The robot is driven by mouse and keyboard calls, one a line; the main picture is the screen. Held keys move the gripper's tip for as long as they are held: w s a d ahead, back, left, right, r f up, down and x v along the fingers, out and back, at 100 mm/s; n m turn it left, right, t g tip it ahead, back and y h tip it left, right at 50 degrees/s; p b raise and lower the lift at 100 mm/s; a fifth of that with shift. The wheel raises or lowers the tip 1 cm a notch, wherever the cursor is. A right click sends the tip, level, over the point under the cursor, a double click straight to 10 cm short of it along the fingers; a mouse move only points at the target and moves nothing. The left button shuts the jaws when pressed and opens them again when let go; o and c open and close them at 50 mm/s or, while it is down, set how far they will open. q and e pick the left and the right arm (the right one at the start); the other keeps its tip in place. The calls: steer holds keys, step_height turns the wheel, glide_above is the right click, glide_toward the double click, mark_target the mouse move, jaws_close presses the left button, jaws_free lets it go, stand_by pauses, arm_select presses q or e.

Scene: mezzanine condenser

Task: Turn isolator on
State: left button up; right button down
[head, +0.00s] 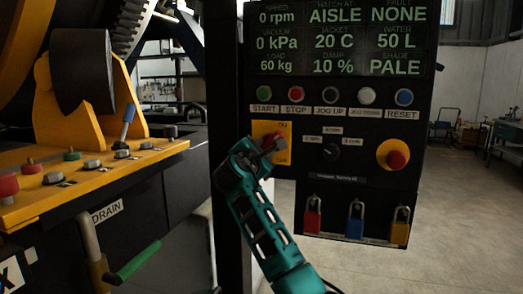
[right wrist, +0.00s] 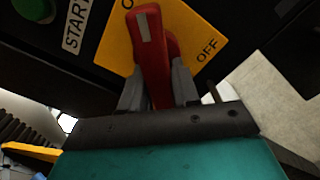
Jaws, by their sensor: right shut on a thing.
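The isolator is a yellow plate (head: 284,156) with a red handle (head: 271,139) on the black control panel, below the START and STOP buttons. In the right wrist view the red handle (right wrist: 150,45) stands out from the yellow plate (right wrist: 195,22), with OFF readable to its right and another label partly cut off at the top. My right gripper (head: 266,147) is at the isolator. In the right wrist view its grey fingers (right wrist: 158,85) are shut on the red handle, one on each side. The handle's far end is beside the cut-off label. My left gripper is not in view.
Above the isolator is a row of buttons with START (head: 264,93) and STOP (head: 296,94). A red emergency knob (head: 396,159) is to the right. Padlocks (head: 355,220) hang below. Yellow machinery with a lever (head: 128,122) stands left. Open floor (head: 460,220) lies right.

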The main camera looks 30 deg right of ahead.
steer(key=shift+n, duration=0.3)
steer(key=c, duration=0.9)
jaws_free()
steer(key=b+v, duration=0.1)
steer(key=v, duration=1.1)
steer(key=shift+s+a, duration=0.25)
steer(key=shift+s, duration=0.1)
steer(key=shift+f, duration=0.1)
